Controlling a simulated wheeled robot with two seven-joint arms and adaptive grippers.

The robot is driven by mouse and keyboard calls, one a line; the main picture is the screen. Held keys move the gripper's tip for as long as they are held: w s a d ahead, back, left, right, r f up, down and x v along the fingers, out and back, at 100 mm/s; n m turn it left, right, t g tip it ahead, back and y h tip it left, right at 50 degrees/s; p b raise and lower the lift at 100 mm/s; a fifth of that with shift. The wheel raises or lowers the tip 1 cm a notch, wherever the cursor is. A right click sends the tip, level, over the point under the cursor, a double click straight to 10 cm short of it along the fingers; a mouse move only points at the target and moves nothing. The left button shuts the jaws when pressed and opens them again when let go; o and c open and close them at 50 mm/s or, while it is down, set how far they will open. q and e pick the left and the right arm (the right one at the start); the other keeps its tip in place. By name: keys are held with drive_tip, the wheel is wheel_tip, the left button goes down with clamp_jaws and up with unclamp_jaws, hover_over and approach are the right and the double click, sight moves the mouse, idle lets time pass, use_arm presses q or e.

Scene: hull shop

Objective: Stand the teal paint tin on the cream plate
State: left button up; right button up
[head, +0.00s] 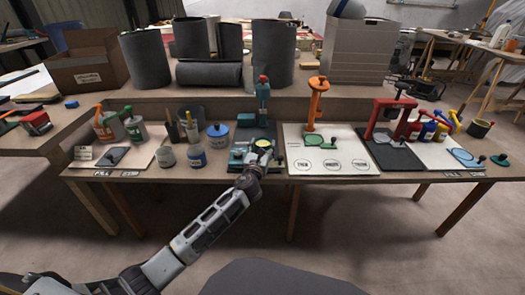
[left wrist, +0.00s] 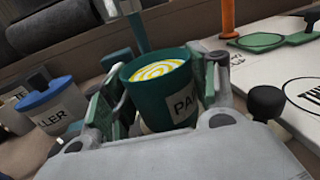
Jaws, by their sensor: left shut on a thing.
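The teal paint tin (left wrist: 160,88) is upright in the left wrist view, with a pale label and a yellow-and-white swirl in its open top. My left gripper (left wrist: 158,105) is shut on it, with a finger on each side. In the head view the tin (head: 262,147) shows small at the end of my left arm, in front of the teal press (head: 263,90). A cream board (head: 330,173) with several round printed marks lies just right of it and carries an orange press. Other pale boards lie left and far right; which is the cream plate I cannot tell.
A blue-lidded tin (head: 218,135) and grey tins stand left of my gripper. The orange press (head: 318,100) and red press (head: 385,115) stand to the right. Dark rolls (head: 272,58) stand on the raised shelf behind.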

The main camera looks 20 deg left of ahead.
use_arm(q)
drive_tip(key=shift+f, duration=0.2)
use_arm(e)
drive_tip(key=shift+f, duration=0.2)
use_arm(q)
drive_tip(key=o, duration=1.2)
drive_tip(key=shift+r, duration=0.1)
drive_tip(key=shift+s+d+p, duration=0.15)
drive_tip(key=shift+s+p, duration=0.4)
drive_tip(key=shift+s, duration=1.9)
drive_tip(key=s+p, duration=0.1)
drive_tip(key=s, duration=0.2)
drive_tip(key=shift+s+d, duration=0.1)
drive_tip(key=shift+d, duration=0.1)
drive_tip(key=s+p, duration=0.1)
drive_tip(key=s, duration=0.3)
drive_tip(key=shift+d, duration=0.15)
use_arm(e)
wheel_tip(320, 180, up, 7)
drive_tip(key=d, duration=0.1)
drive_tip(key=shift+d+n+g+h, duration=0.25)
drive_tip(key=shift+n+g+h, duration=0.05)
drive_tip(key=shift+g+h, duration=0.1)
